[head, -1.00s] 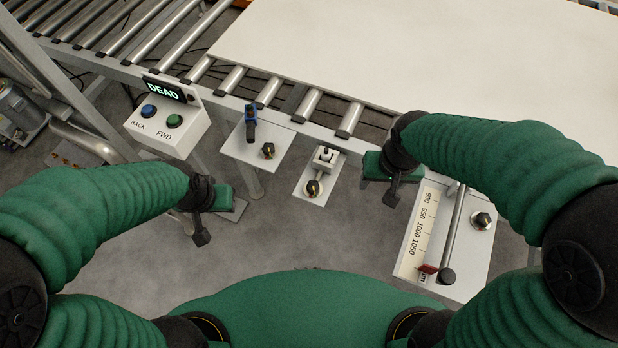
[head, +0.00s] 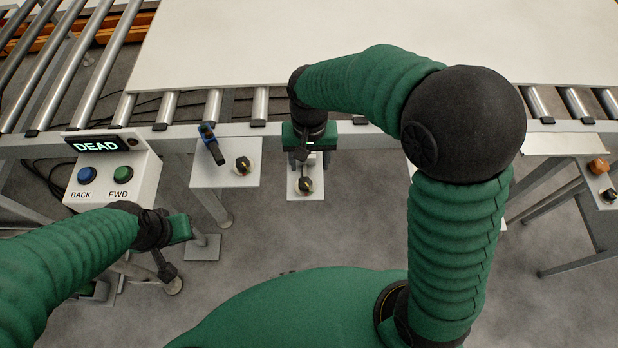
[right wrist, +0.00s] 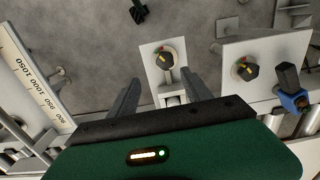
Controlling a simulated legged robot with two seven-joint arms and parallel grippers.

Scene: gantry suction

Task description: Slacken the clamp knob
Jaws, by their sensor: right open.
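A black knob with a yellow pointer (head: 305,185) sits on a small white plate below the conveyor; it also shows in the right wrist view (right wrist: 165,58). A small pale block is on the same plate. A similar knob (head: 242,165) sits on the plate to the left, beside a blue-and-black handle (head: 211,146). I cannot tell which is the clamp knob. My right gripper (head: 303,150) is over the block end of the small plate. In the right wrist view its open fingers (right wrist: 161,80) flank the plate, empty. My left gripper (head: 180,230) is low at left, its fingers unclear.
A control box (head: 115,165) with blue and green buttons and a "DEAD" display stands at left. A large white board (head: 230,50) lies on the rollers. A scale plate (right wrist: 35,85) is mostly hidden behind my right arm in the head view. An orange knob (head: 598,166) is at far right.

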